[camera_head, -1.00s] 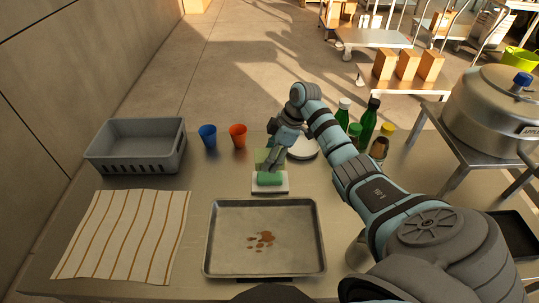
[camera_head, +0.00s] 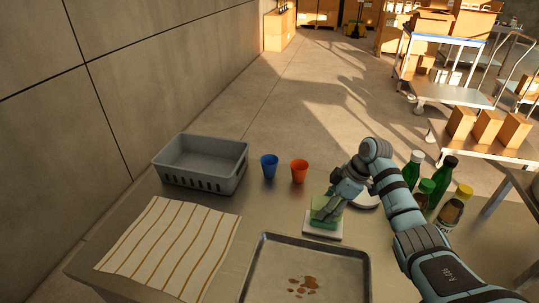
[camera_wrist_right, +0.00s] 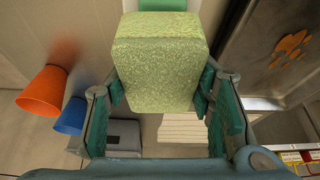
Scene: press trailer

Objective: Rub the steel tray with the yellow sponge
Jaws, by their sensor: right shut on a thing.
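The steel tray (camera_head: 268,272) lies on the near part of the table, with brown spots in its middle; its near edge is cut off. My right gripper (camera_head: 327,207) is shut on a yellow-green sponge (camera_wrist_right: 160,60). In the right wrist view the sponge sits between both fingers. In the head view the sponge (camera_head: 320,208) overlaps a green block (camera_head: 326,224) on a white dish (camera_head: 312,232), behind the tray; I cannot tell whether they touch. The tray also shows in the right wrist view (camera_wrist_right: 250,55). My left gripper is not in view.
A striped cloth (camera_head: 170,245) lies left of the tray. A grey crate (camera_head: 202,165), a blue cup (camera_head: 269,166) and an orange cup (camera_head: 299,171) stand at the back. Several bottles (camera_head: 440,180) stand right of my arm. A white plate (camera_head: 366,199) is partly hidden behind my gripper.

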